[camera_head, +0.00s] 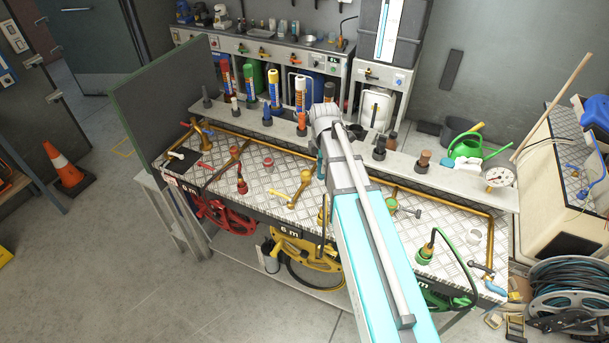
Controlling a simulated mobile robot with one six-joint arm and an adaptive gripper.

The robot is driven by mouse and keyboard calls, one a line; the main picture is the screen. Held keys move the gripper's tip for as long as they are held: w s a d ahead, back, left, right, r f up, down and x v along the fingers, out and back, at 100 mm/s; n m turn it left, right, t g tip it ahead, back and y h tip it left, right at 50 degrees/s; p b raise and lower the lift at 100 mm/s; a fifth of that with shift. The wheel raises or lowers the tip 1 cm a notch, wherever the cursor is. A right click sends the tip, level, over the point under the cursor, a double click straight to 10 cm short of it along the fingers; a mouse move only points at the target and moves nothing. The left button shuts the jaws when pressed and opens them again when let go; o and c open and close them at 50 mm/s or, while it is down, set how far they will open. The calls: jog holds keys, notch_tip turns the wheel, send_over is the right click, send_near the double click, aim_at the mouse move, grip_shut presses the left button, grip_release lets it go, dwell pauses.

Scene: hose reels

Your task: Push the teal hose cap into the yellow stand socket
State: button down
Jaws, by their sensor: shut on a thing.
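My arm reaches from the bottom right to the middle of the bench, its wrist above the row of fittings. My gripper (321,176) is below the wrist and mostly hidden behind the arm. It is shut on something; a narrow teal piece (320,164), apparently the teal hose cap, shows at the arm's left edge. Its outline and tilt cannot be made out. A small yellow stand part (322,214) shows just below it, partly covered by the arm. Whether cap and socket touch is hidden.
A metal-plate bench (225,181) carries brass pipes, valves and a red hose end (241,185). Red (225,213) and yellow (300,248) reels hang at its front. A back shelf (275,128) holds several upright fittings. A green hose end (425,253) stands right of my arm.

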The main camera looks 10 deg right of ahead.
jog(key=shift+w+f, duration=0.1)
dwell(0.3)
jog(key=w+a+f+b, duration=0.2)
jog(key=w+f+b, duration=0.7)
jog(key=w, duration=0.4)
dwell(0.4)
jog(key=shift+w+a+f+b, duration=0.1)
jog(key=shift+w+f+b, duration=0.25)
jog(key=shift+b, duration=0.2)
jog(key=shift+w+f+b, duration=0.1)
jog(key=shift+f+b, duration=0.25)
jog(key=shift+f, duration=0.05)
jog(key=shift+f+b, duration=1.15)
jog(key=shift+f, duration=0.05)
jog(key=shift+f, duration=0.1)
